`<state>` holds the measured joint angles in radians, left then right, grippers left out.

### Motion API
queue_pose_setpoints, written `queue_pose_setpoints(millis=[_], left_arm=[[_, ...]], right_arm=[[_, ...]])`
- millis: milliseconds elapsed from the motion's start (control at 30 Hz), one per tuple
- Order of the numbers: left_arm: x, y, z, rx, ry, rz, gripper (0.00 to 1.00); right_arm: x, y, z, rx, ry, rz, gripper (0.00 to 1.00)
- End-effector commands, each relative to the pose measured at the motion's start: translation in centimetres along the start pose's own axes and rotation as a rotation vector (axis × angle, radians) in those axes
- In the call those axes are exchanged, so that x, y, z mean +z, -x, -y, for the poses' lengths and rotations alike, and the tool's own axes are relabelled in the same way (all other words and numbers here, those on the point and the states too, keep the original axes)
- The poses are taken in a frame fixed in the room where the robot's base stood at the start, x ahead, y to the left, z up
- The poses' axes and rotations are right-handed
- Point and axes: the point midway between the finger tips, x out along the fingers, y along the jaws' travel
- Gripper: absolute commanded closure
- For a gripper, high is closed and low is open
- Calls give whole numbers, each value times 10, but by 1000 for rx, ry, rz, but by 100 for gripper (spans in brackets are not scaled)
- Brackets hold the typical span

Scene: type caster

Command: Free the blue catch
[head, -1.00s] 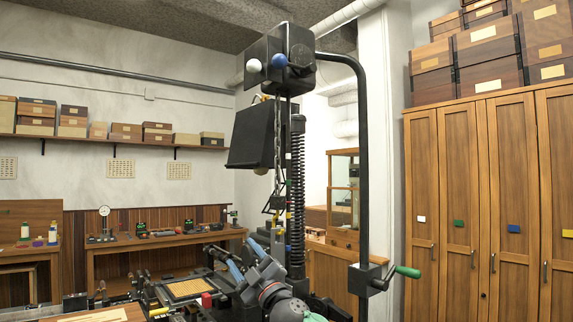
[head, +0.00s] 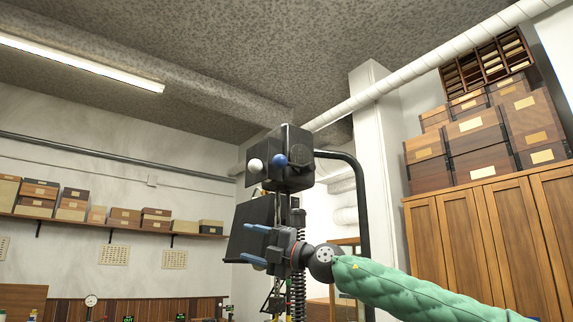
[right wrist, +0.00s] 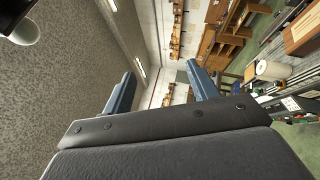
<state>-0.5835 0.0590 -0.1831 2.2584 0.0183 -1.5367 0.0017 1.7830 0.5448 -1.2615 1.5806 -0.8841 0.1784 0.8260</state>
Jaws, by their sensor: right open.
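The blue catch appears as a blue ball knob (head: 280,161) on the dark head block (head: 292,150) of the tall machine. A white ball knob (head: 255,165) sits to its left. My right gripper (head: 247,244) is raised below the blue knob, apart from it in the picture, its blue fingers pointing left in front of the dark hanging plate. The fingers are open and empty, and they also show in the right wrist view (right wrist: 160,80). The blue knob is not clearly visible there. My left gripper is not in view.
A black curved pipe (head: 357,200) runs down the machine's right side. A spring column (head: 298,290) stands below the head block. In the right wrist view, a pale rounded part (right wrist: 22,32) shows at the top left. Tall wooden cabinets (head: 485,240) stand at the right.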

Motion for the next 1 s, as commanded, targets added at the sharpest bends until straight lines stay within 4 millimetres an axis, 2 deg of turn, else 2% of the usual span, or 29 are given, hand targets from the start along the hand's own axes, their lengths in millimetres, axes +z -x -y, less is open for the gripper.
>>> queue_pose_setpoints(millis=[33,267,400,600,800,1000], left_arm=[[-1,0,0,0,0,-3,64],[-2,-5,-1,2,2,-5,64],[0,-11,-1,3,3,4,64],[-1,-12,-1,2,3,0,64],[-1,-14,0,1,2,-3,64],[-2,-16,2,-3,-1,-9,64]], right_arm=[[7,3,-20,-22,37,1,41],[36,24,-94,-141,170,18,41],[52,43,-143,-211,243,48,41],[71,72,-202,-296,317,100,41],[79,89,-233,-339,349,133,41],[82,87,-236,-349,353,139,41]])
